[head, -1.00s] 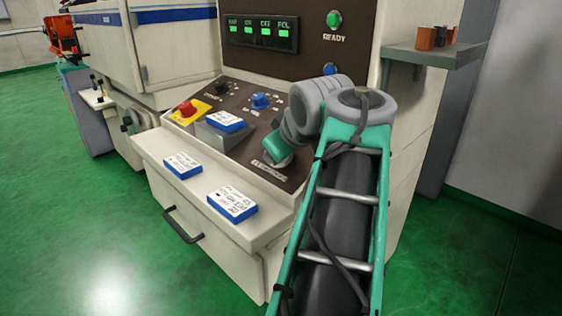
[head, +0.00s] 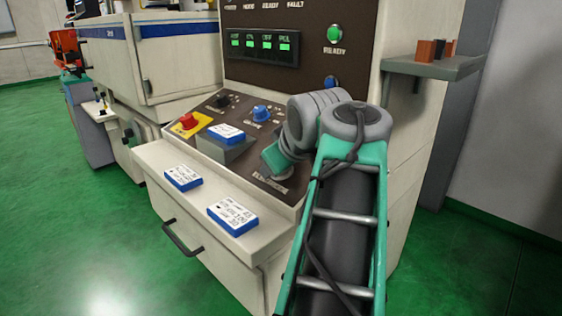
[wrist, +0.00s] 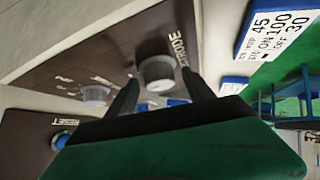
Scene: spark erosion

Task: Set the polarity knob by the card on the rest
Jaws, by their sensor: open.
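In the wrist view my gripper (wrist: 161,82) is open, its two dark fingertips on either side of a pale round knob (wrist: 157,69) beside lettering ending in "TRODE". I cannot tell whether they touch it. In the head view my arm hides the fingertips, and the green hand is low on the right of the brown sloping panel (head: 222,167). A blue-edged white card (head: 226,131) leans on the grey rest (head: 208,145) on the panel. Its print is too small to read. Which knob is for polarity is not readable.
A blue knob (head: 262,113), black knob (head: 222,102) and red button (head: 189,121) sit on the panel. Two more cards, one left (head: 183,177) and one right (head: 232,216), lie on the front ledge. A small display (head: 262,44) is lit green. Open floor lies left.

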